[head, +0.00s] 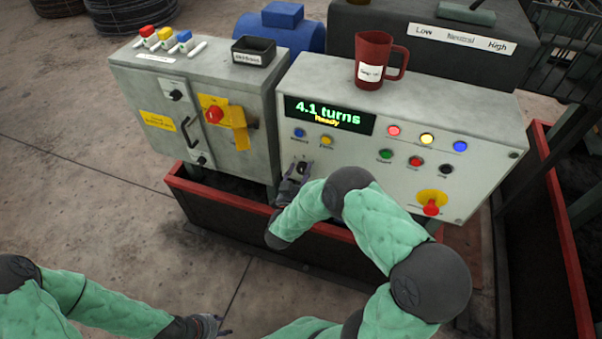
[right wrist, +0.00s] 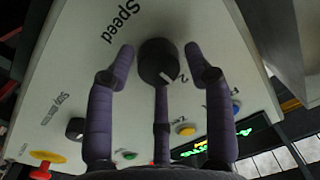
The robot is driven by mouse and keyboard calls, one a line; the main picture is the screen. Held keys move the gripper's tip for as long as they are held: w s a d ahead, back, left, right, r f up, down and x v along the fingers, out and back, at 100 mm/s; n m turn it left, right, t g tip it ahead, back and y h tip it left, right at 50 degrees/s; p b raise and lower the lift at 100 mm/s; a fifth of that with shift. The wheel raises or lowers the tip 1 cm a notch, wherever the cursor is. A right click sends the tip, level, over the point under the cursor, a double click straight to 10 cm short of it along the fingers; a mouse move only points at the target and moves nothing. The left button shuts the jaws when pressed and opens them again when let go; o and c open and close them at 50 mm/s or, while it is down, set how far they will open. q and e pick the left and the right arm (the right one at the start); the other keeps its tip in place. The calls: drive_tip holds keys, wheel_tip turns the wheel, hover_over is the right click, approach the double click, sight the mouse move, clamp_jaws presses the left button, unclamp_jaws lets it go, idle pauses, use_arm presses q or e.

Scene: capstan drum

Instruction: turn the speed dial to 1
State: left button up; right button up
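The speed dial (right wrist: 158,62) is a round black knob with a white mark, below the word "Speed" on the grey panel. In the right wrist view its mark points to the lower right, near a printed 2. In the head view the dial (head: 303,168) is at the panel's lower left, partly hidden by my right gripper (head: 292,184). The fingers of the right gripper (right wrist: 160,55) are on both sides of the dial, with small gaps, and a third finger is below it. My left gripper (head: 212,326) is low at the bottom, away from the panel; its opening is unclear.
The display (head: 328,115) reads "4.1 turns, Ready". Several buttons and a red-yellow switch (head: 431,207) are right of the dial. A red mug (head: 373,60) stands on the panel top. A grey cabinet (head: 190,110) is at left. A red-edged barrier (head: 240,212) runs below.

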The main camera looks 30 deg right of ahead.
drive_tip(key=c, duration=0.6)
drive_tip(key=shift+c, duration=0.2)
drive_tip(key=shift+r+n, duration=0.15)
drive_tip(key=shift+n, duration=0.15)
drive_tip(key=shift+w+n+p, duration=0.1)
drive_tip(key=shift+n+p, duration=0.4)
drive_tip(key=shift+p, duration=0.05)
drive_tip(key=n+p, duration=0.1)
drive_tip(key=n, duration=0.2)
drive_tip(key=shift+r+p, duration=0.2)
drive_tip(key=shift+p, duration=0.15)
drive_tip(key=shift+w+n+g+p, duration=0.15)
drive_tip(key=shift+n+p, duration=0.25)
drive_tip(key=shift+n, duration=0.55)
drive_tip(key=shift+w+n+g+p, duration=0.15)
drive_tip(key=shift+n+p, duration=0.25)
drive_tip(key=shift+n, duration=0.55)
drive_tip(key=o, duration=1.1)
drive_tip(key=shift+o, duration=0.2)
drive_tip(key=shift+s+a+f, duration=0.1)
drive_tip(key=shift+s+f, duration=0.05)
